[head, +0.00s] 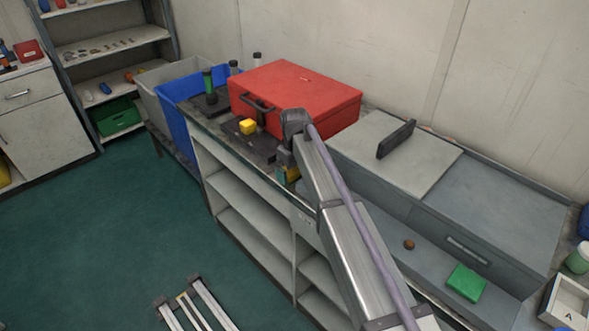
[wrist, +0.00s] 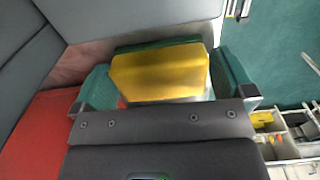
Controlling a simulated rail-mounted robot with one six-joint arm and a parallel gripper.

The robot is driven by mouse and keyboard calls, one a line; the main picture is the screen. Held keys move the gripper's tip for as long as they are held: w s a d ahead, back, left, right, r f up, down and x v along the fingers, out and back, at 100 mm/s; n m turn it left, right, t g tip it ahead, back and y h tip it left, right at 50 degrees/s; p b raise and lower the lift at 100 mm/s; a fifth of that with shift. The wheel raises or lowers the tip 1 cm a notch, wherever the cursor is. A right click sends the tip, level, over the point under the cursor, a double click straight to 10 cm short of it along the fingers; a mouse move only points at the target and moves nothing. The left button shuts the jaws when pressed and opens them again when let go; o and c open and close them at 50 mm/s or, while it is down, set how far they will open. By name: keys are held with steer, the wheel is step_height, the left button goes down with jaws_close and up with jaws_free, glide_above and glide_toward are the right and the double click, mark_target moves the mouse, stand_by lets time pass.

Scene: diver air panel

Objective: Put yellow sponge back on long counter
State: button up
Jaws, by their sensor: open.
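The yellow sponge (wrist: 160,75), with a green layer along its far side, lies between the teal fingertips of my gripper (wrist: 158,82) in the wrist view. My gripper is open; I cannot tell whether either finger touches the sponge. In the head view my gripper (head: 289,174) is low at the front edge of the long counter (head: 303,214), and a small part of the sponge (head: 293,174) shows there. The rest is hidden by my arm. I cannot tell whether the sponge rests on the counter top.
A red case (head: 300,90) stands close behind my gripper. A grey unit (head: 390,150) with an upright black handle is to the right. A green block (head: 466,282) lies further right. Open floor is in front.

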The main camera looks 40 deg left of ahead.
step_height(320, 180, up, 12)
steer(key=p, duration=1.1)
